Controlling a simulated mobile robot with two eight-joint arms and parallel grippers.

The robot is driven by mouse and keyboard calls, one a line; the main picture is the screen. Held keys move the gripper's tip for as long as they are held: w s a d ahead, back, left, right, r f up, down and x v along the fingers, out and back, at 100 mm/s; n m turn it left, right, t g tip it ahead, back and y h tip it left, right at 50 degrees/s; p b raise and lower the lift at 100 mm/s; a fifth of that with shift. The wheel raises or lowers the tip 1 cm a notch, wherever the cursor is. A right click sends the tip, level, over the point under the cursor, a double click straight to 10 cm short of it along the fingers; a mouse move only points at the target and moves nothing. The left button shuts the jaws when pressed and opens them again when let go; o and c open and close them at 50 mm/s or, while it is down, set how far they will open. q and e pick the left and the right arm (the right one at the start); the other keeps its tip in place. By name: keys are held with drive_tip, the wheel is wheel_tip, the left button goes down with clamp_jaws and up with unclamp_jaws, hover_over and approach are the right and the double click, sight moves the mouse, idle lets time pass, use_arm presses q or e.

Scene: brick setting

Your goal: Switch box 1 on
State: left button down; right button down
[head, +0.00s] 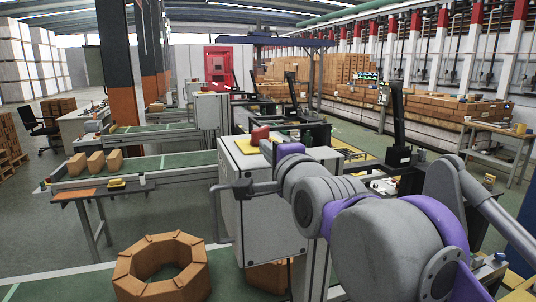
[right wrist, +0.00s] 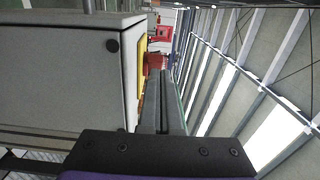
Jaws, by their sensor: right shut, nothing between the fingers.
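A grey box (head: 262,215) stands in the middle of the head view, and its flat side also fills the left of the right wrist view (right wrist: 65,75). On its top is a yellow plate (head: 245,146) with a red switch (head: 260,134). The switch also shows in the right wrist view (right wrist: 155,61), just past my fingers. I cannot read any number on the box or tell the switch's position. My right gripper (head: 268,147) is shut and empty, close above the box top, with its fingers (right wrist: 166,85) pointing toward the switch. Contact cannot be made out. My left gripper is not in view.
A ring of orange bricks (head: 160,266) lies on the near conveyor (head: 75,285). Several bricks (head: 95,162) sit on the conveyor at the left. Another grey box (head: 211,110) stands farther back. A wooden table (head: 500,129) is at the right, with open floor before it.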

drive_tip(key=shift+s, duration=2.45)
